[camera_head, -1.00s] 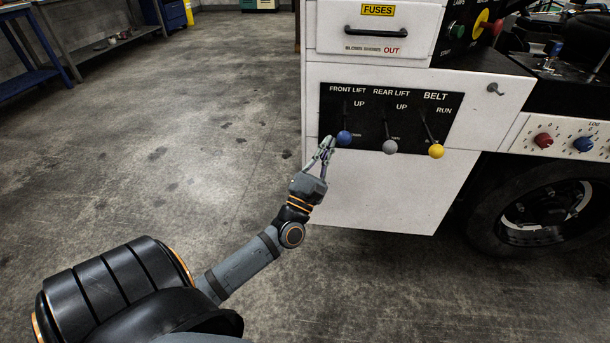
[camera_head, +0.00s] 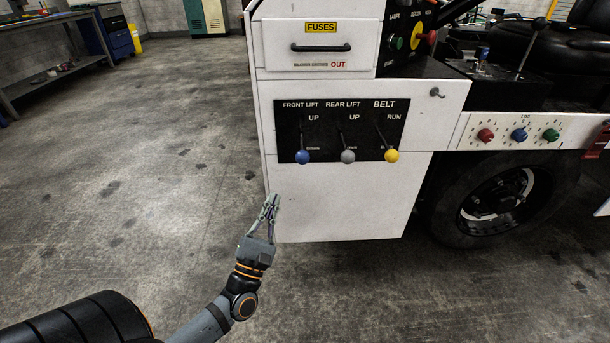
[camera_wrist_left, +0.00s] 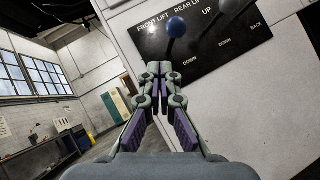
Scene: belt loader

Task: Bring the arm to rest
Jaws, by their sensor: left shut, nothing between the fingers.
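My left gripper (camera_head: 269,205) is shut and empty in the head view. It is below and left of the blue-knobbed front lift lever (camera_head: 302,157), apart from it, near the lower left edge of the white cabinet (camera_head: 340,205). In the left wrist view the closed fingers (camera_wrist_left: 158,75) point toward the black lever panel (camera_wrist_left: 205,50), with the blue knob (camera_wrist_left: 176,27) beyond the tips. The grey rear lift knob (camera_head: 348,156) and yellow belt knob (camera_head: 391,156) sit beside the blue one, all three low on their slots. My right gripper is not in view.
A fuses drawer (camera_head: 320,60) is above the panel. Dials (camera_head: 519,135) and a wheel (camera_head: 495,200) are to the right. Open concrete floor (camera_head: 150,180) lies left of the cabinet. A workbench (camera_head: 60,55) stands at the far left.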

